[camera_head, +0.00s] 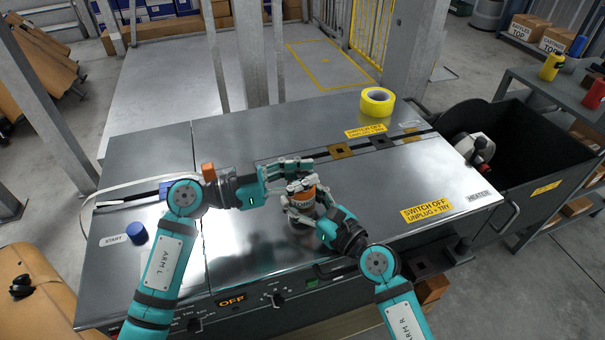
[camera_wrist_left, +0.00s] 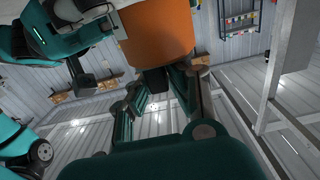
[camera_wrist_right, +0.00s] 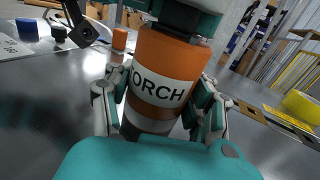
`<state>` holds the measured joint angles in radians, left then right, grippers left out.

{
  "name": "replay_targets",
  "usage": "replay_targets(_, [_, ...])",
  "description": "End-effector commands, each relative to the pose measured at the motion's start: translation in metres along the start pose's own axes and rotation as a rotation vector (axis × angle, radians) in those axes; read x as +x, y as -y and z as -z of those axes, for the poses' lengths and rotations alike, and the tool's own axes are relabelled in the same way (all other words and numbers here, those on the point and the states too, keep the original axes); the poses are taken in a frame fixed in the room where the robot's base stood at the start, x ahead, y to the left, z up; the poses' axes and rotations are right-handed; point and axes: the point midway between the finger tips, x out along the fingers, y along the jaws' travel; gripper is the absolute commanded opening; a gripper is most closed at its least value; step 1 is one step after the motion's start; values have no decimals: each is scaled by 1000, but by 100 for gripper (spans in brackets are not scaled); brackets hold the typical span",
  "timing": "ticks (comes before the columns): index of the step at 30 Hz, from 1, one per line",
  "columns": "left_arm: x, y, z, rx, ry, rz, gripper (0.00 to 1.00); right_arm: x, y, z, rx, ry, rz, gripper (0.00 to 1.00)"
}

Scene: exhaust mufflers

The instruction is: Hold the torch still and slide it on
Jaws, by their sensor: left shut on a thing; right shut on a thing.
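The torch (camera_head: 303,201) is an orange and white banded cylinder marked "TORCH", standing roughly upright over the front middle of the metal bench. In the right wrist view the torch (camera_wrist_right: 163,88) fills the middle, between the fingers of my right gripper (camera_wrist_right: 160,118), which is shut on it. My left gripper (camera_head: 300,168) reaches in from the left at the torch's upper part. In the left wrist view the torch's orange band (camera_wrist_left: 158,35) is close, at the left fingers (camera_wrist_left: 158,85). Fingers hide much of the torch, so its switch cannot be made out.
Yellow tape (camera_head: 377,102) lies at the back right of the bench (camera_head: 250,235). A blue knob (camera_head: 137,232) is at the front left, by "START". A black bin (camera_head: 535,145) adjoins the right end. The bench surface right of the torch is mostly clear.

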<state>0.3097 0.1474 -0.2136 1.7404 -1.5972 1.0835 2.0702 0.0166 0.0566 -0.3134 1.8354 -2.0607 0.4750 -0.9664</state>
Motion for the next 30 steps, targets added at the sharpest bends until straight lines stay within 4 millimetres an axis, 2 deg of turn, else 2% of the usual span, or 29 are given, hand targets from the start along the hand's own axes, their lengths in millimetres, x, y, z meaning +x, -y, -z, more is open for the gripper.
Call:
replay_targets(12, [0,1,0,-1,0,1,0,0,0,0,0,0,0,16])
replay_targets(20, [-1,26,0,-1,1,2,0,0,0,0,0,0,0,16])
replay_targets(27, [-1,28,0,-1,0,6,0,0,-1,0,-1,-1,-2,16])
replay_targets(28, [-1,28,0,-1,0,6,12,0,-1,0,-1,-1,-2,16])
replay_targets(30, [-1,28,0,-1,0,6,22,0,-1,0,-1,-1,-2,16])
